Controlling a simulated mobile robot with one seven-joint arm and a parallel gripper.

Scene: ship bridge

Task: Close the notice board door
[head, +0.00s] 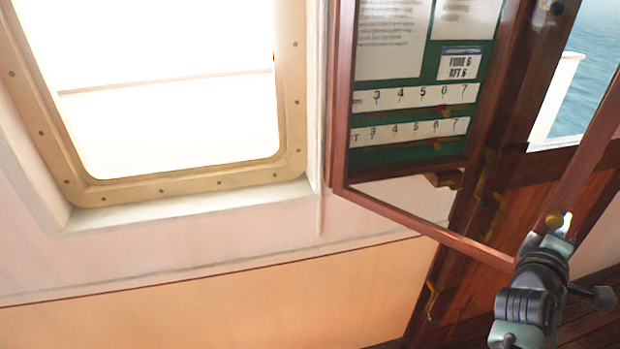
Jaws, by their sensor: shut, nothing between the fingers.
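The notice board (405,153) is a green panel in a dark wooden frame, with white papers and numbered strips on it. Its door (425,227) is a reddish-brown wooden frame that stands open, swung out towards me from the left side of the board. The door's right upright (590,160) slants up to the right edge of the view. A small brass knob (555,218) sits near its lower right corner. My gripper (562,228) is at that corner beside the knob, shut and empty. Whether it touches the door I cannot tell; the arm hides part of the corner.
A large window (160,190) with a bolted cream frame is in the wall at left. A wooden post or door (490,190) with brass fittings stands behind and right of the board. A second opening (580,85) shows the sea at upper right. Dark plank floor shows at bottom right.

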